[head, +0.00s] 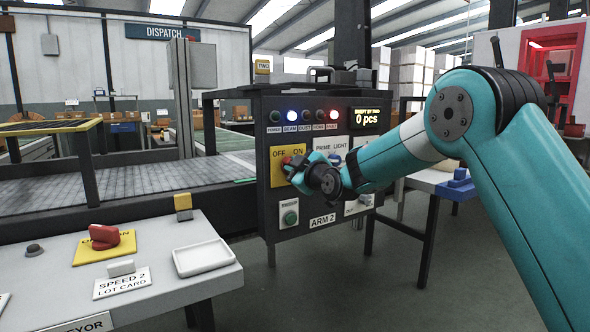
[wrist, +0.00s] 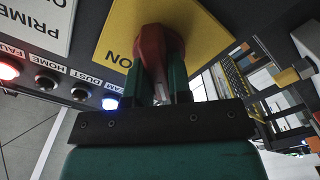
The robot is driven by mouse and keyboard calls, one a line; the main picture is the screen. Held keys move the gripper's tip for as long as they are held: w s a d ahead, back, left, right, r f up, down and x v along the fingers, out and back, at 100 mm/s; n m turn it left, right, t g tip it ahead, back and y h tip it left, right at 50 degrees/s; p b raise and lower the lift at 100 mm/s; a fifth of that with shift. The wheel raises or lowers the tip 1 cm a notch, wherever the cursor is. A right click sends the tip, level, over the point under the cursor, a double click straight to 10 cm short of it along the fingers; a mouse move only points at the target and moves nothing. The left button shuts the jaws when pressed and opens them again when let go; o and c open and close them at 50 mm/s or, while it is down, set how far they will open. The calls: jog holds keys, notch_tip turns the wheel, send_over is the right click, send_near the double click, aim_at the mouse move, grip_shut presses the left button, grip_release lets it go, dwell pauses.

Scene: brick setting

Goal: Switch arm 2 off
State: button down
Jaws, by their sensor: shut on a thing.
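The dark control panel labelled ARM 2 (head: 322,220) stands at the centre of the head view. It carries a yellow OFF/ON plate (head: 278,177) with a red switch handle (head: 287,160). My gripper (head: 297,170) is at this plate, shut on the red handle and partly hiding it. In the wrist view the red handle (wrist: 160,48) sits between the green fingers of my gripper (wrist: 158,86), over the yellow plate (wrist: 205,28). The word ON shows upside down beside it. I cannot tell clearly which word the handle points to.
The panel has a lit blue BEAM lamp (head: 292,116), a lit red FAULT lamp, a green button (head: 290,218) and a display (head: 368,117) reading 0 pcs. A nearer console (head: 150,290) holds another red switch (head: 104,237) and a white tray (head: 203,257). A conveyor lies behind.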

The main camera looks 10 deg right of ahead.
jog(key=c, duration=1)
grip_release()
jog(key=shift+c, duration=0.2)
jog(key=shift+s+d, duration=0.1)
jog(key=b+v, duration=0.1)
jog(key=v, duration=1.6)
jog(key=shift+b, duration=0.35)
